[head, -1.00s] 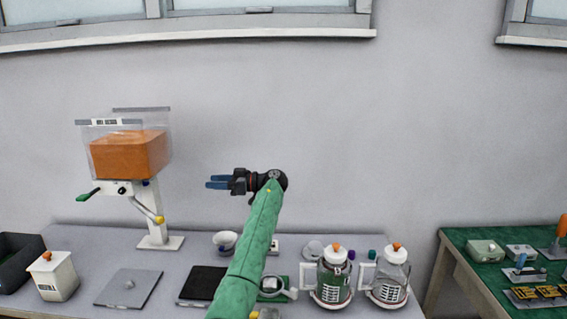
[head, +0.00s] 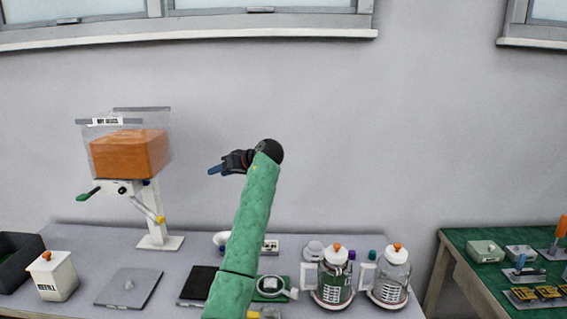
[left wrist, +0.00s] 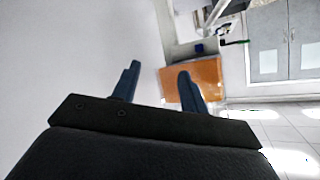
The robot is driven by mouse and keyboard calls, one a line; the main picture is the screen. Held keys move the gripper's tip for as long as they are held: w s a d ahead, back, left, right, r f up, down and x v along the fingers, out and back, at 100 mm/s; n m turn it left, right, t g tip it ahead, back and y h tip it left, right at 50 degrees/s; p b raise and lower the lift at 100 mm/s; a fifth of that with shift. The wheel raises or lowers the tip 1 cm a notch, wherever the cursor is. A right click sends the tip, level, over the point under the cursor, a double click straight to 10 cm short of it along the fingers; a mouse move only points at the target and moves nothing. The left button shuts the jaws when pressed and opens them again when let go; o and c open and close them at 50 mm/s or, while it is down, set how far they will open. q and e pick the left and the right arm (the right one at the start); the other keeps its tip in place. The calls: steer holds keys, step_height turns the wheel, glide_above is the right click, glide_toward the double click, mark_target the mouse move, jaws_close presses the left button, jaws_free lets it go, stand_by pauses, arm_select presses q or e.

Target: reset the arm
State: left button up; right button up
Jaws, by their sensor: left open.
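My left arm, in a green sleeve, rises from the bottom middle of the head view. Its left gripper (head: 218,171) is in the air above the table, in front of the grey wall, with its blue fingers pointing left and slightly down. In the left wrist view the two blue fingers (left wrist: 156,85) stand apart with nothing between them. My right gripper is in neither view.
Below on the grey table (head: 205,250) are a dispenser with orange contents (head: 130,155), a white canister (head: 52,277), a black pad (head: 198,284) and two jars with orange-topped lids (head: 334,275) (head: 390,274). A green-topped table (head: 455,236) stands at right.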

arm_select(q)
steer(key=s+d+r+m+t+h, duration=0.1)
steer(key=s+d+m+t+h, duration=0.1)
steer(key=s+m+t+h, duration=0.25)
steer(key=s+f+m+g+h, duration=0.1)
steer(key=s+f+g+h, duration=0.1)
steer(key=s+f, duration=1.3)
steer(key=s+d+f+m+g+h, duration=0.1)
steer(key=s+f+m+g+h, duration=0.1)
steer(key=s+f, duration=1.4)
steer(key=s+f+m+g+h, duration=0.2)
steer(key=s+f, duration=1.3)
steer(key=s, duration=1.7)
steer(key=shift+d+f+g+h, duration=0.35)
steer(key=shift+g+h, duration=0.7)
steer(key=shift+h, duration=0.1)
steer(key=shift+s+m, duration=0.15)
steer(key=shift+m, duration=0.1)
